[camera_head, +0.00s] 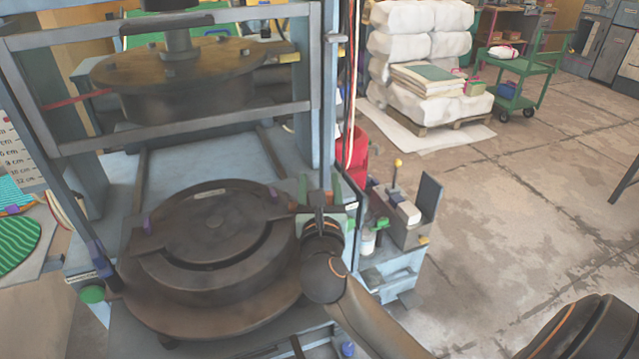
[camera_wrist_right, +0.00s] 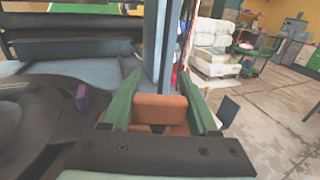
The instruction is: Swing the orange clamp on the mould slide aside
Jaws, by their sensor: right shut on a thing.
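The orange clamp (camera_wrist_right: 162,108) is a block between the two green fingers of my right gripper (camera_wrist_right: 162,97) in the right wrist view. The gripper is shut on it. In the head view my right gripper (camera_head: 321,192) is at the right rim of the dark round mould (camera_head: 215,235), beside the press's front right post. The clamp is mostly hidden there by the gripper and wrist. The mould lies on the slide below the upper press plate. The mould also shows at the left of the right wrist view (camera_wrist_right: 28,125). My left gripper is out of view.
The blue-grey post (camera_head: 322,90) rises just behind my right gripper. A round upper plate (camera_head: 180,70) hangs above behind a guard frame. A small bench with bottles (camera_head: 405,235) and a red drum (camera_head: 355,150) stand right of the press. Open floor lies farther right.

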